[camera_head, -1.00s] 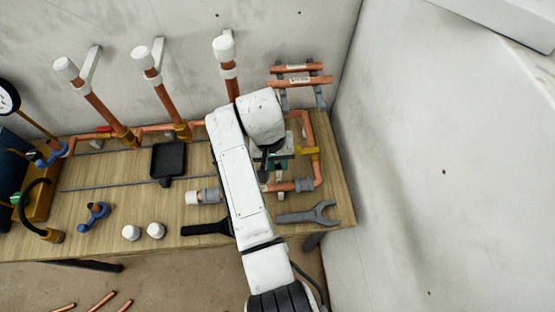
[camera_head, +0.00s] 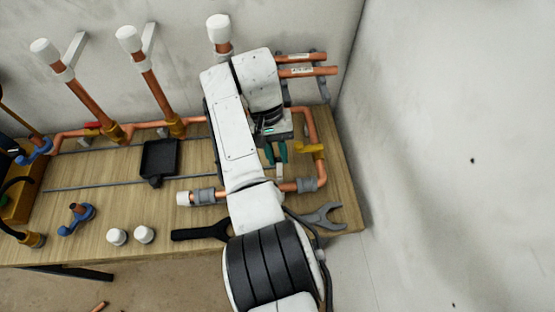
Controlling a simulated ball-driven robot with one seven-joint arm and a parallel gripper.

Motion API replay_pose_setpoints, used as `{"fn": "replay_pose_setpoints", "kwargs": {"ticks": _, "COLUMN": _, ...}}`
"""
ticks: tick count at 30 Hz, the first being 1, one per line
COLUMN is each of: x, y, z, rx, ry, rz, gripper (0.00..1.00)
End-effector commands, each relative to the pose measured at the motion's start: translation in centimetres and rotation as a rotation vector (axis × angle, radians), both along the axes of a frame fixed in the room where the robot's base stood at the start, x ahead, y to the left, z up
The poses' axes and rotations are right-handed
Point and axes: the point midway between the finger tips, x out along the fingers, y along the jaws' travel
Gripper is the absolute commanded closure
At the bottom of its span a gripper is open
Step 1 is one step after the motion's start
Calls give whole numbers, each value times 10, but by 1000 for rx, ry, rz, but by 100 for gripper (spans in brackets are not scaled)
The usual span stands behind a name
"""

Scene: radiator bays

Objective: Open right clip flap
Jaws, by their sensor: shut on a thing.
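My gripper (camera_head: 276,154) has teal fingers that point down over the right half of the bench, just above the copper pipe run. Its jaws are shut on a small pale piece (camera_head: 280,170) directly below the fingertips. I cannot tell whether this piece is the clip's flap. The right grey clip (camera_head: 306,185) sits around the lower copper pipe, to the right of and below my fingers. The left grey clip (camera_head: 203,196) sits around the same pipe line, left of my arm. My arm hides the pipe between the clips.
A yellow valve handle (camera_head: 310,149) is close to the right of my gripper. A grey wrench (camera_head: 322,215) lies near the bench's right front edge. A wall bounds the right side.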

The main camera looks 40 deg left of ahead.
Motion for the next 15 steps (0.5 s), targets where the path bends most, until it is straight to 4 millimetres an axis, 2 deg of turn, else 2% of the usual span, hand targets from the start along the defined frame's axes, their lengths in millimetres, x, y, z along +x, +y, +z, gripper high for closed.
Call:
{"fn": "replay_pose_setpoints", "kwargs": {"ticks": 13, "x": 0, "y": 2, "z": 0, "rx": -7, "ry": 10, "rz": 0, "gripper": 100}}
{"fn": "replay_pose_setpoints", "kwargs": {"ticks": 14, "x": 0, "y": 2, "z": 0, "rx": -7, "ry": 10, "rz": 0, "gripper": 77}}
{"fn": "replay_pose_setpoints", "kwargs": {"ticks": 15, "x": 0, "y": 2, "z": 0, "rx": -7, "ry": 10, "rz": 0, "gripper": 73}}
